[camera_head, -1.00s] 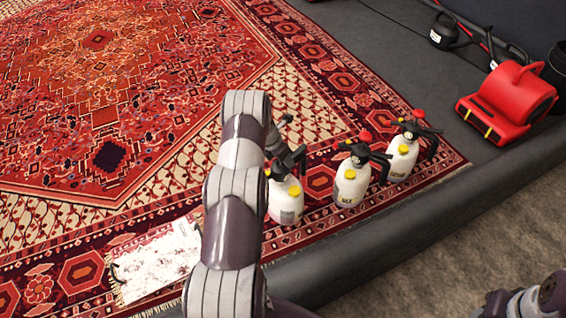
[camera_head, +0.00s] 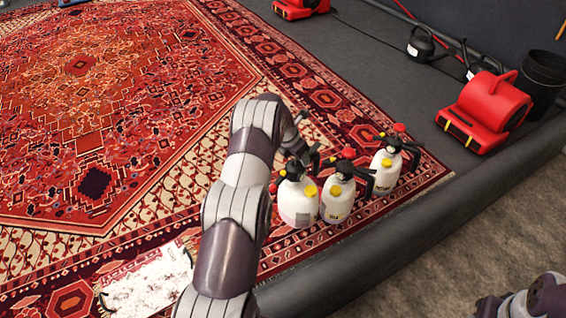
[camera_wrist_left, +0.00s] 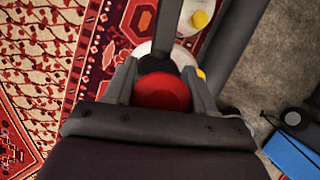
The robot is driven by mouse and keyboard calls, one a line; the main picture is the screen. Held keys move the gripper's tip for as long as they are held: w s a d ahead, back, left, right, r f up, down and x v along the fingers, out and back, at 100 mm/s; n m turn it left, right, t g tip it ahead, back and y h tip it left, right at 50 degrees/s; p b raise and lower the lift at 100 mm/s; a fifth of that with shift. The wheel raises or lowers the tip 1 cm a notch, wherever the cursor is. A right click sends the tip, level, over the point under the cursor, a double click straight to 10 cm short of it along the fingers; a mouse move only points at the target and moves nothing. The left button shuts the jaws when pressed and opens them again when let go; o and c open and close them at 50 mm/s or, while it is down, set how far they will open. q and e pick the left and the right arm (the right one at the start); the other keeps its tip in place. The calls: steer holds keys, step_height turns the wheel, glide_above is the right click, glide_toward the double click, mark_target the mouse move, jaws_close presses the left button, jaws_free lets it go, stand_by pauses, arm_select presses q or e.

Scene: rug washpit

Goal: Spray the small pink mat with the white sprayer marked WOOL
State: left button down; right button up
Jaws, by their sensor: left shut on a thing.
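My left gripper (camera_wrist_left: 162,88) is shut on the red top knob of the leftmost sprayer (camera_head: 297,203); the knob (camera_wrist_left: 163,93) fills the jaws in the left wrist view. I cannot tell whether its base is off the rug. The middle sprayer (camera_head: 337,201) is just to its right, and the right sprayer (camera_head: 384,172) is farther back. Their labels are too small to read. A small mat (camera_head: 146,287), whitish with pinkish-red specks, lies at the lower left, partly behind my arm. My right gripper is not in view.
A large red patterned rug (camera_head: 92,182) covers the floor. A dark padded edge (camera_head: 440,205) runs along the right. A red blower (camera_head: 485,112), a black bucket (camera_head: 541,80) and a dark kettle-like can (camera_head: 426,44) stand at the back right.

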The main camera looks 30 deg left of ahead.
arm_select(q)
steer(key=shift+w+d+r, duration=0.45)
steer(key=shift+w+r, duration=0.15)
steer(key=s+a+f+b, duration=0.2)
steer(key=a+f+b, duration=0.1)
steer(key=a, duration=0.4)
steer(key=s+a+f+b, duration=0.3)
steer(key=a+f, duration=0.3)
steer(key=a, duration=0.2)
steer(key=shift+a+f+b, duration=0.15)
steer(key=shift+f+b, duration=0.1)
steer(key=shift+b, duration=0.2)
steer(key=shift+f+b, duration=0.4)
steer(key=shift+f, duration=0.05)
steer(key=shift+c, duration=1.4)
jaws_free()
steer(key=d+p+v, duration=0.1)
steer(key=p+v, duration=0.1)
steer(key=v, duration=1)
steer(key=shift+s+a+r, duration=0.25)
steer(key=shift+s+a, duration=0.05)
steer(key=shift+a, duration=0.15)
